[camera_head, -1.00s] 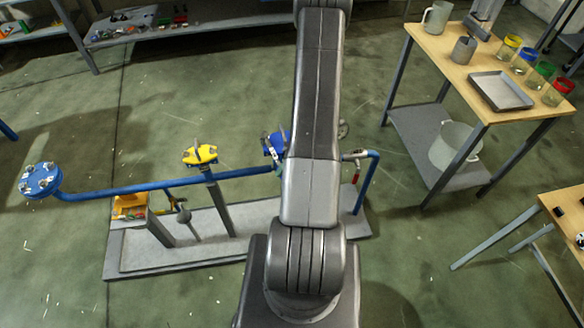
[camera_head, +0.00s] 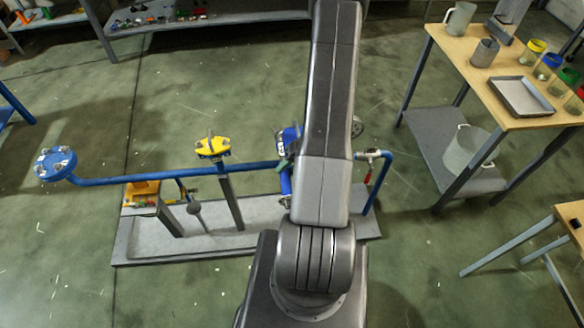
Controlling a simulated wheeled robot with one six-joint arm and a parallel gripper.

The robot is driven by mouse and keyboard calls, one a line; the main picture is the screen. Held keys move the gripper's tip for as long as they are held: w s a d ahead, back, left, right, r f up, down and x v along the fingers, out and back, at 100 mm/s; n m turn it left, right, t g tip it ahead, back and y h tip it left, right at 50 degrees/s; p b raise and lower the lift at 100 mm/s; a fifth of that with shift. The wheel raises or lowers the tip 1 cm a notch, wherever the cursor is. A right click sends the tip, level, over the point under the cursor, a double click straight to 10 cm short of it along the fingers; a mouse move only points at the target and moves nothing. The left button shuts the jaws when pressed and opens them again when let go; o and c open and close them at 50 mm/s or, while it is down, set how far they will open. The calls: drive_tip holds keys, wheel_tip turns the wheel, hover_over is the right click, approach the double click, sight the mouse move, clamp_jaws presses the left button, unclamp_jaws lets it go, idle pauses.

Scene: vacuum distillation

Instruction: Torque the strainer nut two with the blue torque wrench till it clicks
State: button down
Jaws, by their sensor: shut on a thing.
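A blue strainer-like fitting (camera_head: 288,139) sits on the blue pipe, just left of my arm, and is partly covered by it. A narrow blue piece (camera_head: 286,182) hangs below it at the arm's edge; I cannot tell whether it is part of the fitting or the blue torque wrench. No single nut can be made out, so strainer nut two is not identifiable. My gripper is hidden behind my own arm, so what it holds does not show.
The blue pipe (camera_head: 120,181) runs left to a blue flange (camera_head: 55,163). A red-handled valve (camera_head: 371,160) is right of my arm. A wooden-topped table (camera_head: 460,55) stands at the right.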

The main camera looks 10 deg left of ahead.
drive_tip(key=shift+a, duration=0.15)
drive_tip(key=shift+s+a+m+t+b, duration=0.2)
drive_tip(key=shift+a+m+t+b, duration=0.15)
drive_tip(key=shift+a+m, duration=0.3)
drive_tip(key=shift+s+a+m+t+b, duration=0.15)
drive_tip(key=shift+a+m+t+b, duration=0.25)
drive_tip(key=shift+a, duration=0.35)
drive_tip(key=shift+a, duration=0.1)
drive_tip(key=shift+s+a+m+t+b, duration=0.15)
drive_tip(key=shift+a+m+t+b, duration=0.6)
drive_tip(key=shift+a+m, duration=0.5)
drive_tip(key=shift+a, duration=0.2)
drive_tip(key=a+m+b, duration=0.1)
drive_tip(key=a+t, duration=0.1)
drive_tip(key=a, duration=0.1)
drive_tip(key=shift+w+a+m+b, duration=0.1)
drive_tip(key=shift+w+m+b, duration=0.1)
drive_tip(key=shift+m+b, duration=0.2)
